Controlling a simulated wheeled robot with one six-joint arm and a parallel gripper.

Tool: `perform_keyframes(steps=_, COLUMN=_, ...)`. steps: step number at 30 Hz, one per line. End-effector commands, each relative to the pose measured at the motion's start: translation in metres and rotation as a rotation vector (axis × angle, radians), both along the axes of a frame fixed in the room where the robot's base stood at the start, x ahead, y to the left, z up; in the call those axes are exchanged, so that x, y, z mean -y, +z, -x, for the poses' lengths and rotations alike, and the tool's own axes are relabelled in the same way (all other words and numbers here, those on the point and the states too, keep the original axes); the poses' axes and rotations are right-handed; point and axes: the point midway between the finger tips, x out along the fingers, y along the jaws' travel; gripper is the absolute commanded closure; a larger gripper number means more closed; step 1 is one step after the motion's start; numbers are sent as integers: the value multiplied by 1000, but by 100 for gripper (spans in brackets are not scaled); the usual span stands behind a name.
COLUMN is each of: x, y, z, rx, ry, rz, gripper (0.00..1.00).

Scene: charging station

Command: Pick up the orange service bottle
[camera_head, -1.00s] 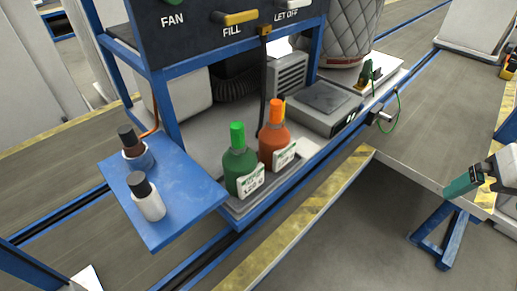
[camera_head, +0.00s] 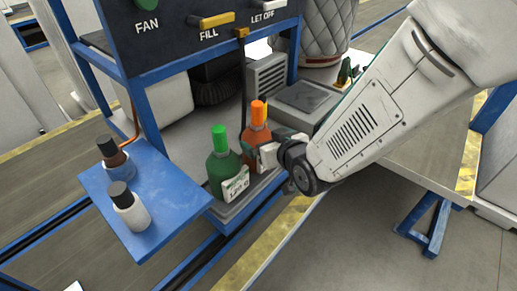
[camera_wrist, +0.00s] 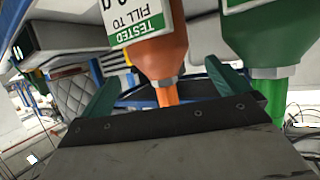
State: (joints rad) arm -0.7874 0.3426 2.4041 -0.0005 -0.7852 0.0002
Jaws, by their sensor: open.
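The orange service bottle (camera_head: 256,130) stands upright in the grey tray (camera_head: 238,212) on the blue-framed station. The fingers are open, with a gap on both sides of the neck. I cannot tell how far along the fingers the bottle is. The green bottle (camera_head: 221,168) stands close to its left.
A blue side shelf (camera_head: 172,205) at the left holds two small dark-capped bottles (camera_head: 117,158) (camera_head: 130,208). A grey scale-like box (camera_head: 305,100) and a vented unit stand behind. A yellow-striped floor edge (camera_head: 268,240) runs in front. The green bottle leaves little room on the left.

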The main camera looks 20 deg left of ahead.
Motion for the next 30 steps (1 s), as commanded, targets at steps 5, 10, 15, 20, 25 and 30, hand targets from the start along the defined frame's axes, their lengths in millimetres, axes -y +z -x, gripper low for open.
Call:
perform_keyframes(steps=5, x=-14, y=-10, z=-14, rx=-1, ry=-1, rz=2, gripper=0)
perform_keyframes(steps=10, x=-30, y=-22, z=-30, rx=-2, ry=-2, rz=1, gripper=0)
perform_keyframes(steps=15, x=-39, y=-27, z=-39, rx=-2, ry=-2, rz=1, gripper=0)
perform_keyframes(steps=20, x=-39, y=-27, z=-39, rx=-2, ry=-2, rz=1, gripper=0)
perform_keyframes(steps=25, x=-39, y=-27, z=-39, rx=-2, ry=-2, rz=1, gripper=31)
perform_keyframes(steps=30, x=-39, y=-27, z=-39, rx=-2, ry=-2, rz=1, gripper=78)
